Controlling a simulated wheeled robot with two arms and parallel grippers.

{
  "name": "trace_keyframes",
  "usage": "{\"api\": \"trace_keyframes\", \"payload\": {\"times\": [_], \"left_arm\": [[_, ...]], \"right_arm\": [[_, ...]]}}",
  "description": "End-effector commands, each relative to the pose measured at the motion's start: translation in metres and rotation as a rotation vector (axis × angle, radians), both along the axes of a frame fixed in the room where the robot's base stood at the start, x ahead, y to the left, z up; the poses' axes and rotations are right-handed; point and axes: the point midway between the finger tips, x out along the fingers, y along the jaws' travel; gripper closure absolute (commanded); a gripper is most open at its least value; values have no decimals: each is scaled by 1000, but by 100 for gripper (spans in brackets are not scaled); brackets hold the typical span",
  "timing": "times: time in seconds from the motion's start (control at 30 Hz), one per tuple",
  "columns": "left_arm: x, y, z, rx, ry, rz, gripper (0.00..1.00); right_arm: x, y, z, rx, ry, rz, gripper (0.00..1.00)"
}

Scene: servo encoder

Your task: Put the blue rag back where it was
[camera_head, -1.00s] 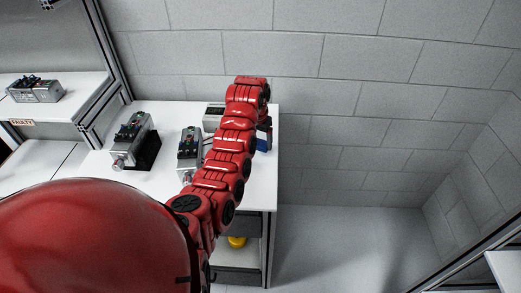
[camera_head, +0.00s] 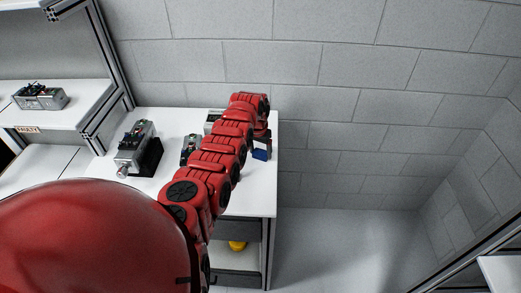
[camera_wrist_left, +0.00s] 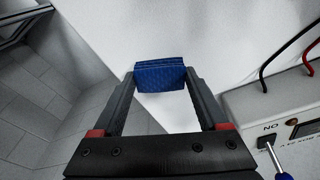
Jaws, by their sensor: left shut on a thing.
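The blue rag (camera_head: 261,155) is a small folded blue cloth at the right edge of the white table (camera_head: 258,200) in the head view. In the left wrist view the rag (camera_wrist_left: 160,73) sits between the two fingertips. My left gripper (camera_wrist_left: 160,84) is shut on it; in the head view the gripper (camera_head: 262,144) is partly hidden behind my red arm. The white tabletop lies beneath the rag, and I cannot tell whether they touch. My right gripper is not in view.
A grey device on a black base (camera_head: 139,147) and a second device (camera_head: 190,149) stand left of my arm. A meter box with red and black leads (camera_wrist_left: 270,112) is close to the gripper. The table's right edge drops to the floor.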

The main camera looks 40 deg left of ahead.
Motion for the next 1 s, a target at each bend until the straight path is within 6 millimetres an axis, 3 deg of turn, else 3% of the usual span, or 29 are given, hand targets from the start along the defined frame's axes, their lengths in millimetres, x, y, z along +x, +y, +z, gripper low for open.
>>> {"api": "trace_keyframes", "payload": {"times": [0.27,0.3,0.4,0.77,1.0], "left_arm": [[0,0,-5,0,0,-1,68],[0,0,-3,0,0,-1,17],[0,0,-3,0,0,-1,0],[0,-1,2,0,-1,-2,0],[-2,0,21,2,-2,-2,0]], "right_arm": [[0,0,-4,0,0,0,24],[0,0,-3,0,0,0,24],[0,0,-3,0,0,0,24],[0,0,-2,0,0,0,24],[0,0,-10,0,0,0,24]]}}
